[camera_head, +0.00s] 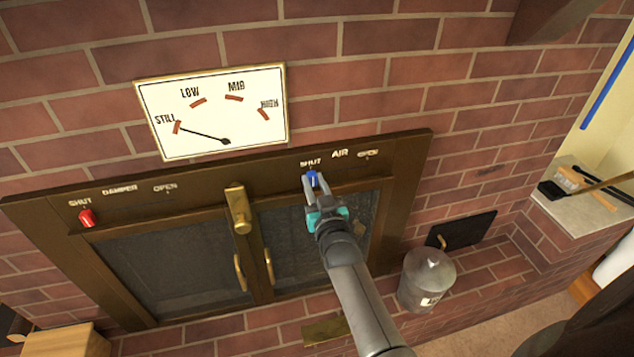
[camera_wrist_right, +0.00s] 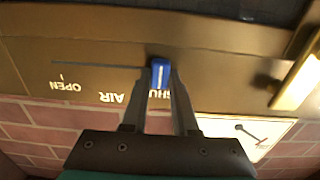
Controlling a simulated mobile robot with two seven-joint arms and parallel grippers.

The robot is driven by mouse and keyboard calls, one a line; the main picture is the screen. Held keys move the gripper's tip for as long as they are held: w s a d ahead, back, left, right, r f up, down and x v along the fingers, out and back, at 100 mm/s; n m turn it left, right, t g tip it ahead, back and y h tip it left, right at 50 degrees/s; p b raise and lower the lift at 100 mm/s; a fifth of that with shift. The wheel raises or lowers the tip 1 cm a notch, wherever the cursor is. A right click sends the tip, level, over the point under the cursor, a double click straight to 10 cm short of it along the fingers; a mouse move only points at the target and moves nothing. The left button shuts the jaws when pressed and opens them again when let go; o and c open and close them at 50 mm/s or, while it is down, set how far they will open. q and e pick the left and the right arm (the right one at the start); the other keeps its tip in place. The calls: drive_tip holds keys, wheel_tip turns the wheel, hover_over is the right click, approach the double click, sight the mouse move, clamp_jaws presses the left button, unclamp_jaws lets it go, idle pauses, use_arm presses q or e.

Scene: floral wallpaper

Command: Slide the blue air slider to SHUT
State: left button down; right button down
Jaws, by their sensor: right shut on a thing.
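The blue air slider (camera_head: 312,178) sits at the SHUT end of the AIR track on the bronze fireplace frame, just below the word SHUT. In the right wrist view the blue slider (camera_wrist_right: 160,73) stands between my fingertips, over the SHUT label, with the slot running left toward OPEN. My right gripper (camera_head: 311,183) is shut on the slider, and it also shows in the right wrist view (camera_wrist_right: 160,80). My left gripper is out of view.
A red damper slider (camera_head: 86,218) sits at its SHUT end on the left. The dial (camera_head: 215,112) above points at STILL. A brass latch (camera_head: 238,209) and two door handles are left of my arm. A lidded metal canister (camera_head: 427,280) stands at the lower right.

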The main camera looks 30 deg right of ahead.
drive_tip(key=c, duration=1)
unclamp_jaws()
drive_tip(key=shift+a, duration=0.25)
drive_tip(key=shift+c, duration=0.2)
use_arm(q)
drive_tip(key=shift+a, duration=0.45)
use_arm(e)
drive_tip(key=o, duration=0.4)
drive_tip(key=shift+c, duration=0.2)
use_arm(q)
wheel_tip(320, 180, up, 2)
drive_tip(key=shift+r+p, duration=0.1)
drive_tip(key=shift+p, duration=0.95)
use_arm(e)
drive_tip(key=v, duration=1.5)
drive_tip(key=shift+s+d+f, duration=0.1)
